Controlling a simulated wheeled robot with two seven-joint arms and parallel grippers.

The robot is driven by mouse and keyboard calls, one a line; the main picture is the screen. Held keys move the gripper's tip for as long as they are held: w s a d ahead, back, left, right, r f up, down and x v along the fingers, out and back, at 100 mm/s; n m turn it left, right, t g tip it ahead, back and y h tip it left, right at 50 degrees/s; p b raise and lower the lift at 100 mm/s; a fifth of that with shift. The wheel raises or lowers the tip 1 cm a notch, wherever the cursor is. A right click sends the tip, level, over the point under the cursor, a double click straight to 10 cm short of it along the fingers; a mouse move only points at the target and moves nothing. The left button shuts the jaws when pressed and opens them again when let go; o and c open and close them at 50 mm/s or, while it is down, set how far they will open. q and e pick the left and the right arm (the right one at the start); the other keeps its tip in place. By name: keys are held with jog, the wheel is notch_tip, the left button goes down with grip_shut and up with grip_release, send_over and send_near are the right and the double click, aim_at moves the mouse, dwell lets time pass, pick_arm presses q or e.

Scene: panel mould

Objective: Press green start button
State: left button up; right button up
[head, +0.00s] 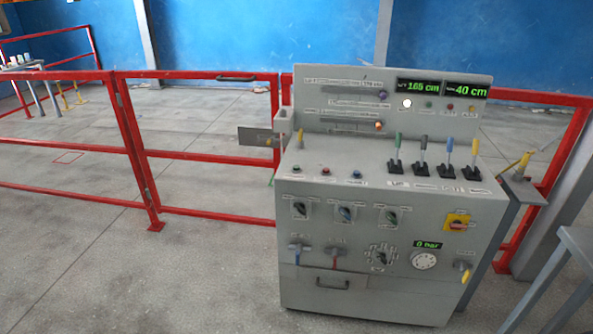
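A grey control console (390,290) stands right of the picture's middle. On its sloped top, at the left, is a small round green button (296,168). A red button (326,171) and a blue button (357,174) sit to its right in the same row. The labels by the buttons are too small to read. A small greenish lamp or button (428,104) is on the upright back panel, under the displays. Neither of my grippers is in the head view.
Levers with green, dark, blue and yellow handles (448,150) rise right of the buttons. Displays (442,89) read 165 cm and 40 cm; a lower one (428,245) reads 0 bar. Red railings (200,155) stand behind. The floor (130,280) left of the console is clear.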

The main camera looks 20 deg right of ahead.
dwell(0.3)
jog(key=shift+d, duration=0.2)
grip_shut()
jog(key=shift+a, duration=0.3)
dwell(0.5)
